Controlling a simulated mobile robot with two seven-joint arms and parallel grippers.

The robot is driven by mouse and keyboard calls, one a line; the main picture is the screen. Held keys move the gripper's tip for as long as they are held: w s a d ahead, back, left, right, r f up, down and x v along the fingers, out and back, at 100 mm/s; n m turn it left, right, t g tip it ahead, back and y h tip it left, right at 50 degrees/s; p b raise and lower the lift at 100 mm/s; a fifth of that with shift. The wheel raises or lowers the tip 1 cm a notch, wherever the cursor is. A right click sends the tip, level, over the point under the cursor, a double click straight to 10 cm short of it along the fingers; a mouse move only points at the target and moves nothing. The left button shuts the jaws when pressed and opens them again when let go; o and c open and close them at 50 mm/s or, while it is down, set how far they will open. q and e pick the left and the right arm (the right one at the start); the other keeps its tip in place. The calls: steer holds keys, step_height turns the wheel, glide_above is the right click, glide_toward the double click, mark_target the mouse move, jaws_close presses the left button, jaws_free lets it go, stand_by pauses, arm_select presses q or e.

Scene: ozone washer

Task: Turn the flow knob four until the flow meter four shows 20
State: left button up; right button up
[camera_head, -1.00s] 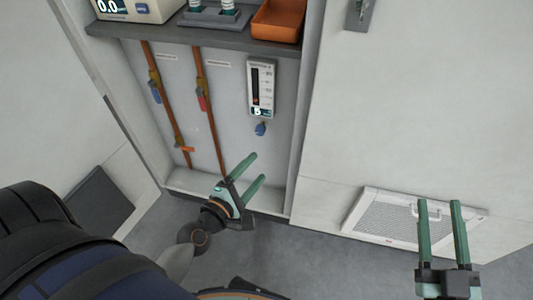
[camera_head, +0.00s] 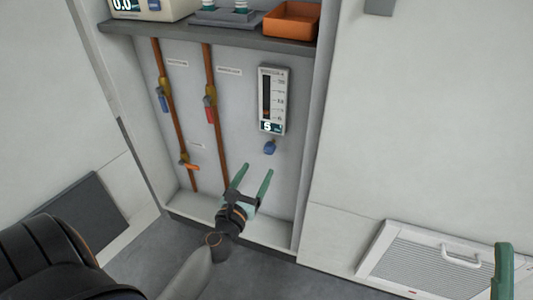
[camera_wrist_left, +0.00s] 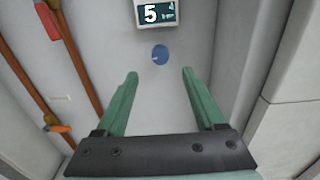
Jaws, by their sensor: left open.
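The flow meter (camera_head: 273,98) is a white panel with a dark vertical tube on the cabinet's back wall. Its display reads 5, and it also shows at the top of the left wrist view (camera_wrist_left: 156,13). The blue flow knob (camera_head: 270,147) sits just under the meter. In the left wrist view the knob (camera_wrist_left: 160,55) lies ahead of and between my fingers, not touching them. My left gripper (camera_head: 252,178) is open and empty, below the knob. Part of my right gripper (camera_head: 502,270) shows at the lower right edge; only one finger is visible.
Two copper pipes (camera_head: 212,130) with blue, red and orange valve handles run down the cabinet wall left of the meter. A grey shelf (camera_head: 220,36) above holds an orange tray (camera_head: 291,20) and a device. A vent grille (camera_head: 440,262) is at the lower right.

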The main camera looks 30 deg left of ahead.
mark_target(268, 152)
arm_select(q)
steer(key=x, duration=0.7)
steer(key=shift+w, duration=0.4)
jaws_close()
